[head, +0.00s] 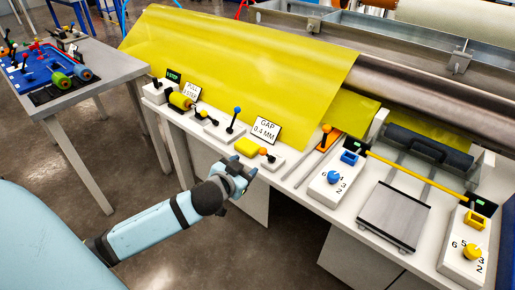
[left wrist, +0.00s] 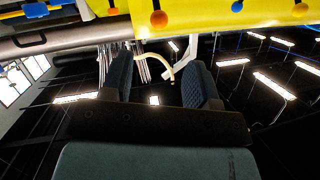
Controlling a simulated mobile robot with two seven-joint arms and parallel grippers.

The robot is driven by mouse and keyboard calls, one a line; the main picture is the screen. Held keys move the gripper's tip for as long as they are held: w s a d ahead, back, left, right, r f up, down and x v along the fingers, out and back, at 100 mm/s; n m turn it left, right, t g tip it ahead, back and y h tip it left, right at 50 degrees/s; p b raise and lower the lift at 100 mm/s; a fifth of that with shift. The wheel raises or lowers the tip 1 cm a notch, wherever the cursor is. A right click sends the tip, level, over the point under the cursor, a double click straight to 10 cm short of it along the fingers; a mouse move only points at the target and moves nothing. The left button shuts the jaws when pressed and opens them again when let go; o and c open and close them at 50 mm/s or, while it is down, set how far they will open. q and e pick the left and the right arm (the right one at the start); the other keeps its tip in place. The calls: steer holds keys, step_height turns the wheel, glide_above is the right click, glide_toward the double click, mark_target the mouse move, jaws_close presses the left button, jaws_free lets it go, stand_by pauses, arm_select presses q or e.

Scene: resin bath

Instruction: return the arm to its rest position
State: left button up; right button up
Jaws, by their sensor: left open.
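My left gripper (head: 238,180) is at the end of the light blue arm that comes in from the left in the head view. It hangs in front of the white bench's front edge, near the yellow block and the gap sign. In the left wrist view its two dark padded fingers (left wrist: 158,88) stand apart with nothing between them. My right gripper does not show in either view.
The white bench (head: 285,185) carries a blue knob (head: 333,177), a yellow knob (head: 473,252), a grey plate (head: 394,215) and a blue-handled lever (head: 236,118). A yellow sheet (head: 240,65) hangs behind. A grey table (head: 110,65) stands at left. Floor between them is clear.

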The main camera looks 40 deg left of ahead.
arm_select(q)
steer(key=s+d+f+m+g+h, duration=0.1)
steer(key=s+d+f+g+h, duration=0.15)
steer(key=s+d+f, duration=0.55)
steer(key=s+d+f+g+h, duration=0.1)
steer(key=s+d+f+h, duration=0.2)
steer(key=s+d+f, duration=0.5)
step_height(320, 180, up, 19)
steer(key=s+p, duration=0.1)
steer(key=p, duration=2.2)
steer(key=shift+s, duration=0.2)
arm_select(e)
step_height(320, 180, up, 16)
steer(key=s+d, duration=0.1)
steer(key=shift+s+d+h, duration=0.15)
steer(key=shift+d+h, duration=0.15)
arm_select(q)
steer(key=shift+d+y, duration=0.1)
steer(key=shift+y, duration=0.15)
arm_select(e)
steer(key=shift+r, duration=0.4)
